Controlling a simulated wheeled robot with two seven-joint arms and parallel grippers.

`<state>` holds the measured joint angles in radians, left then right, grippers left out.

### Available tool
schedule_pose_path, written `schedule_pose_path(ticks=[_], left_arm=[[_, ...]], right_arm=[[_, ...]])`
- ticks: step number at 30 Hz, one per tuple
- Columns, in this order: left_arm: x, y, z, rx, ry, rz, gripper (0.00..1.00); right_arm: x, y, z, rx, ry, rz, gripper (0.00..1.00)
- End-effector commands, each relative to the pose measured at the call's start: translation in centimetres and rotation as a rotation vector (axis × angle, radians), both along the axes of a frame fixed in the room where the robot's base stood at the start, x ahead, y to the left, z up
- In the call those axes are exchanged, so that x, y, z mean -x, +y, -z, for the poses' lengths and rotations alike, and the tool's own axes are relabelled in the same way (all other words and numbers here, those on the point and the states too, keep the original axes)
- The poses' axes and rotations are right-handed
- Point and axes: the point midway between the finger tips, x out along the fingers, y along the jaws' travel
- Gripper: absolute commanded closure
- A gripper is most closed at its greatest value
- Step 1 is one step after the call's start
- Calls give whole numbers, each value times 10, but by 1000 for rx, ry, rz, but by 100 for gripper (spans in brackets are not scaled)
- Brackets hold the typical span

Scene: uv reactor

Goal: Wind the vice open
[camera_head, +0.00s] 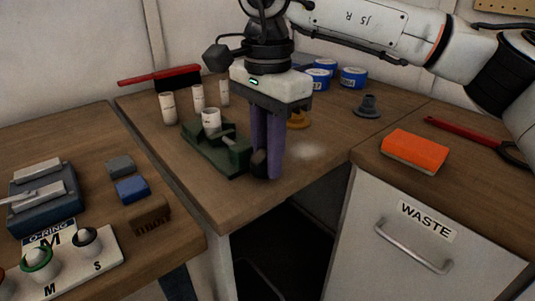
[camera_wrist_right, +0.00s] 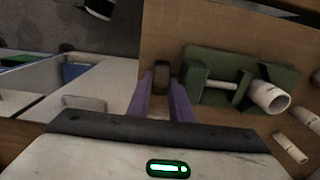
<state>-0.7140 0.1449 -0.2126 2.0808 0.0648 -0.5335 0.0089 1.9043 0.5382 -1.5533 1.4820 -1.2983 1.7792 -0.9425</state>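The small green vice (camera_head: 232,157) stands on the middle bench; it also shows in the right wrist view (camera_wrist_right: 205,58). A white tube (camera_head: 211,119) stands upright at its jaws, and in the wrist view the tube (camera_wrist_right: 270,97) sits at the far jaw. The vice's dark knob (camera_head: 259,163) is at its near right end. My right gripper (camera_head: 267,172) points down there, its purple fingers on both sides of the knob. In the wrist view the knob (camera_wrist_right: 161,70) fills the narrow gap between the fingertips. My left gripper is not in view.
Several white tubes (camera_head: 168,108) stand behind the vice, with a red-handled brush (camera_head: 175,78). Blue tins (camera_head: 353,77) and a grey cone-shaped part (camera_head: 368,106) are at the back right. An orange sponge (camera_head: 415,150) lies right. Bench left of the vice holds blocks (camera_head: 132,189).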

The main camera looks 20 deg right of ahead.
Motion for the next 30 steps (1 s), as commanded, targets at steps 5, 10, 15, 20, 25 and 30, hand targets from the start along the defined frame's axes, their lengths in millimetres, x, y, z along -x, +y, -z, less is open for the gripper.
schedule_pose_path(ticks=[5,10,15,20,25,30], left_arm=[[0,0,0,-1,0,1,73],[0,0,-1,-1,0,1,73],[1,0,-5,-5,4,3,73],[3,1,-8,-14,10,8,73],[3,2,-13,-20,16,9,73],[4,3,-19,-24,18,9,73]], right_arm=[[0,0,0,0,1,0,100],[0,0,-1,15,-5,-1,100],[1,2,-3,72,-24,-5,100],[2,4,-4,171,-60,-7,100],[2,6,-5,314,-111,-7,100],[3,9,-6,467,-168,-7,100]])
